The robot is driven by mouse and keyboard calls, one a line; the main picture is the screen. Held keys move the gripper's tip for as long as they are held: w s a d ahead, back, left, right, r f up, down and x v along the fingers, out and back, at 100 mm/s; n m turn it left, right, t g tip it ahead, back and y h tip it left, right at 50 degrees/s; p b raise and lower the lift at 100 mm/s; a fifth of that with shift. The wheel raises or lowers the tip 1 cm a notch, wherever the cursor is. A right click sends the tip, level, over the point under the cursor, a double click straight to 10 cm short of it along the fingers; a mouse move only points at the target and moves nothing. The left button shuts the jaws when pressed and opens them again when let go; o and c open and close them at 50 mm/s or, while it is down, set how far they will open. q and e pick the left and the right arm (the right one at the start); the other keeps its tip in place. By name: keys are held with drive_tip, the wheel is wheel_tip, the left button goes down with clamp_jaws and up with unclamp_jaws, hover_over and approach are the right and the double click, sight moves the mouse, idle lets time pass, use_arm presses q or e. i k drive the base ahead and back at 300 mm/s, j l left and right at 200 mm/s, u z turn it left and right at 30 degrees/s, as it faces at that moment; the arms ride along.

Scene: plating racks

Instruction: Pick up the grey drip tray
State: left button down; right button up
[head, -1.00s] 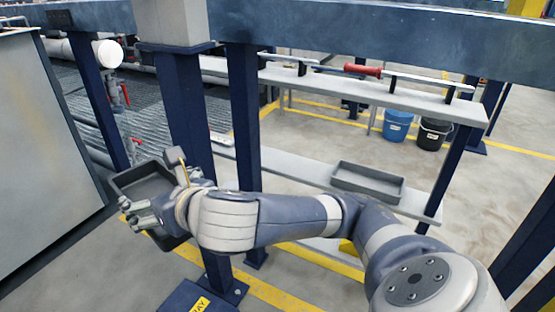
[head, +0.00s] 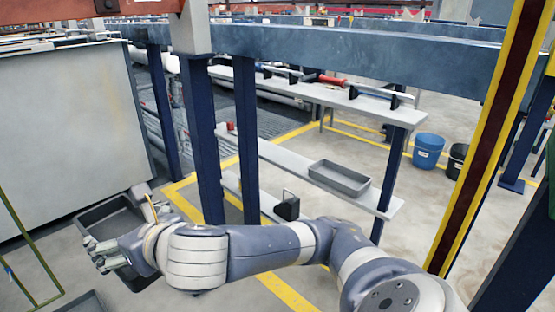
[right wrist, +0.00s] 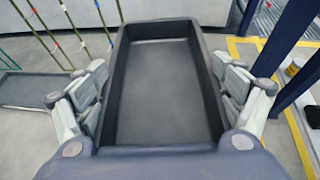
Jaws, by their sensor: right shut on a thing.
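A dark grey, shallow rectangular drip tray (head: 106,220) is in my right gripper (head: 125,228) at the left of the head view. In the right wrist view the empty tray (right wrist: 160,95) fills the middle, with the fingers of the right gripper (right wrist: 162,92) pressed on its two long side walls. It is held up off the floor. The gripper and forearm hide part of it in the head view. My left gripper is in neither view.
Another grey tray (head: 340,178) sits on the lower shelf. A flat tray (right wrist: 35,90) lies on the floor by thin green rods. Blue posts stand beside my arm; a large grey panel (head: 75,130) is behind the held tray. A blue bucket (head: 428,150) stands at right.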

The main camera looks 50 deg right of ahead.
sight(353, 183)
drive_tip(key=k+l+u, duration=0.1)
drive_tip(key=k+u, duration=0.75)
drive_tip(key=k, duration=0.15)
drive_tip(key=k+j+u, duration=0.4)
drive_tip(key=k+l+u, duration=0.2)
drive_tip(key=k+u, duration=0.6)
drive_tip(key=k, duration=0.25)
drive_tip(key=k+j+u, duration=0.1)
drive_tip(key=k+u, duration=0.3)
drive_tip(key=k, duration=0.15)
drive_tip(key=k+u, duration=0.35)
drive_tip(key=k, duration=0.35)
drive_tip(key=k+j+u, duration=0.15)
drive_tip(key=k+u, duration=0.2)
drive_tip(key=k, duration=0.35)
drive_tip(key=k+l+u, duration=0.1)
drive_tip(key=k+u, duration=0.6)
drive_tip(key=k, duration=0.25)
drive_tip(key=k+j+u, duration=0.15)
drive_tip(key=k+u, duration=0.25)
drive_tip(key=k+l+z, duration=0.25)
drive_tip(key=k, duration=0.3)
drive_tip(key=k+z, duration=0.1)
drive_tip(key=z, duration=0.4)
drive_tip(key=l+z, duration=0.1)
drive_tip(key=z, duration=0.35)
drive_tip(key=k+l+z, duration=0.1)
drive_tip(key=z, duration=0.4)
